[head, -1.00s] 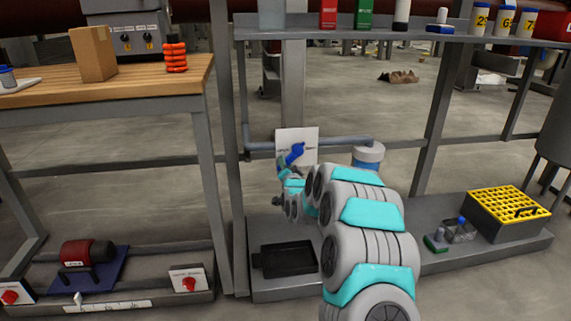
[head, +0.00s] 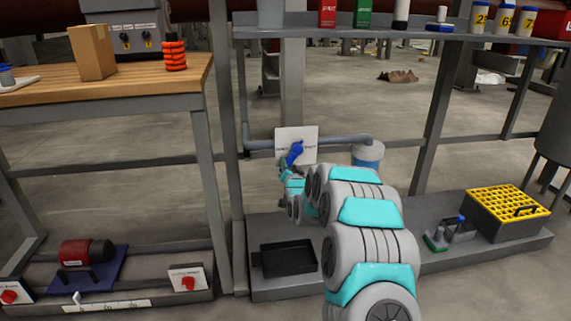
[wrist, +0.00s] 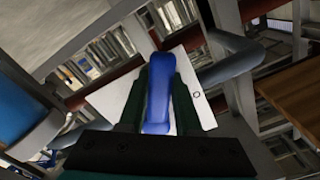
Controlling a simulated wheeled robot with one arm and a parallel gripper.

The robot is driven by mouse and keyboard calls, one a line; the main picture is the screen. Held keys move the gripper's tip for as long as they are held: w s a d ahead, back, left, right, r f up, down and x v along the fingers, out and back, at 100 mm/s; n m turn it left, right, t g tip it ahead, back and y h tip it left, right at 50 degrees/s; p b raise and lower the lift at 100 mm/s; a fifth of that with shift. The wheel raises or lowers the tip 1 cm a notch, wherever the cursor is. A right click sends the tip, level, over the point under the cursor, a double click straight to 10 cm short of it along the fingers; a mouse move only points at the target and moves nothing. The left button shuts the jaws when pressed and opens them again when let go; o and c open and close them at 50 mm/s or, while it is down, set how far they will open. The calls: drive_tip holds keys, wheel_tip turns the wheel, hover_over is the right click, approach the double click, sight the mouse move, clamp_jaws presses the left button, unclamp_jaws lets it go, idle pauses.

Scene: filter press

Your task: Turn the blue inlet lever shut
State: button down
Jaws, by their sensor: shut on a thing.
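The blue inlet lever (head: 296,151) sits on a white plate (head: 309,137) on the grey pipe behind the lower part of the rack. The lever stands tilted, its upper end leaning right in the head view. My gripper (head: 287,166) is at the lever, mostly hidden behind my own arm. In the wrist view the lever (wrist: 158,95) lies lengthwise between the two dark green fingers of my gripper (wrist: 158,90), which are shut on it. The white plate (wrist: 198,98) shows behind it, with a small round mark on its right part.
The grey pipe (head: 345,141) runs right to a blue-and-white canister (head: 368,153). A black tray (head: 287,259) lies on the base shelf. A yellow-topped crate (head: 508,203) and small bottles stand at right. A wooden bench (head: 130,85) and red switches stand at left.

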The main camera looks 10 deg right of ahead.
drive_tip(key=d+n+b, duration=0.6)
drive_tip(key=d+n, duration=0.1)
drive_tip(key=n, duration=0.8)
drive_tip(key=shift+d+r+n, duration=0.3)
drive_tip(key=shift+d+n, duration=0.1)
drive_tip(key=shift+r, duration=0.1)
drive_tip(key=c, duration=0.6)
unclamp_jaws()
